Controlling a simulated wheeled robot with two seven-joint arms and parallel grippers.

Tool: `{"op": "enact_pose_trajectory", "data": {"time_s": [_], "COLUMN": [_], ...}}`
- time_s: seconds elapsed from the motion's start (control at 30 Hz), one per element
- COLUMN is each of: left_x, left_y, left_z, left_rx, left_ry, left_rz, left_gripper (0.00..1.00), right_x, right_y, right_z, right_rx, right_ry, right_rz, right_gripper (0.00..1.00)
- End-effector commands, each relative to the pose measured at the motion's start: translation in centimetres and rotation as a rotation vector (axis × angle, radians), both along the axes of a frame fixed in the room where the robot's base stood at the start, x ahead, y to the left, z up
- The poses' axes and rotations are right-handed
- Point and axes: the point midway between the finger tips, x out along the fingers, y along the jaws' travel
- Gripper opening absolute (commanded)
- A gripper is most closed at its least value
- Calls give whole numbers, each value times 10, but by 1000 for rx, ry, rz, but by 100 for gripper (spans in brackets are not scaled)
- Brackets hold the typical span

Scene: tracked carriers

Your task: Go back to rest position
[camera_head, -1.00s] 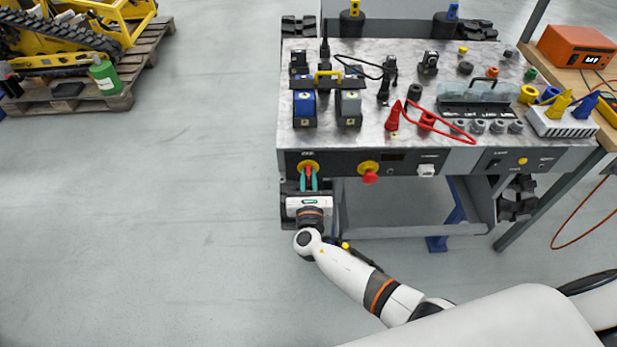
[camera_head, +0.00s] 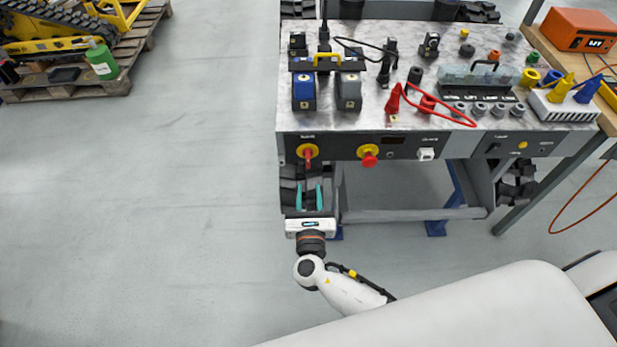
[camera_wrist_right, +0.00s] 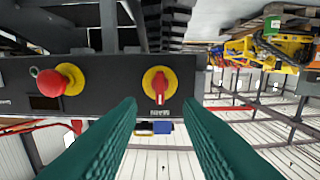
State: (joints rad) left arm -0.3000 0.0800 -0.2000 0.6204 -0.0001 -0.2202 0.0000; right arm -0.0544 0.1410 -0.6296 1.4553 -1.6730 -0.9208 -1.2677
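My right gripper (camera_head: 310,196) is in front of the carrier's front panel, below and short of the red rotary switch (camera_head: 308,154) on its yellow plate. Its teal fingers are apart with nothing between them. In the right wrist view the open fingers (camera_wrist_right: 160,125) reach toward the panel, and the red switch handle (camera_wrist_right: 160,86) shows beyond and between the tips, apart from them. The red emergency stop button (camera_head: 369,158) is to the right of the switch; it also shows in the wrist view (camera_wrist_right: 56,88). My left gripper is not in view.
The carrier's metal top (camera_head: 290,118) holds blue and grey blocks, cables, rings and a clear-lidded box (camera_head: 480,80). A workbench (camera_head: 606,112) adjoins on the right. A pallet (camera_head: 110,86) with a yellow tracked machine stands at far left. The floor left of the carrier is clear.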

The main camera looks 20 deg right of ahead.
Motion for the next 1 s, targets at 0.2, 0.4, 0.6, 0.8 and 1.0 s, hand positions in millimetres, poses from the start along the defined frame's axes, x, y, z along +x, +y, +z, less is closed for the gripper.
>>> {"op": "enact_pose_trajectory", "data": {"time_s": [0.2, 0.4, 0.6, 0.8, 1.0], "left_x": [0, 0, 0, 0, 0], "left_y": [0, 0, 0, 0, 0], "left_z": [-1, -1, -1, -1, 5], "left_rx": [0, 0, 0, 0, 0], "left_ry": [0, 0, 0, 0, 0], "left_rz": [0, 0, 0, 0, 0], "left_gripper": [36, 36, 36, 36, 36], "right_x": [-15, -16, -16, -17, -37], "right_y": [4, 5, 5, 3, -21], "right_z": [0, 0, 0, -6, -87], "right_rx": [0, 0, 0, 16, 283], "right_ry": [0, -1, -1, 15, 212], "right_rz": [1, 0, 0, -2, -67], "right_gripper": [33, 33, 33, 33, 33]}}
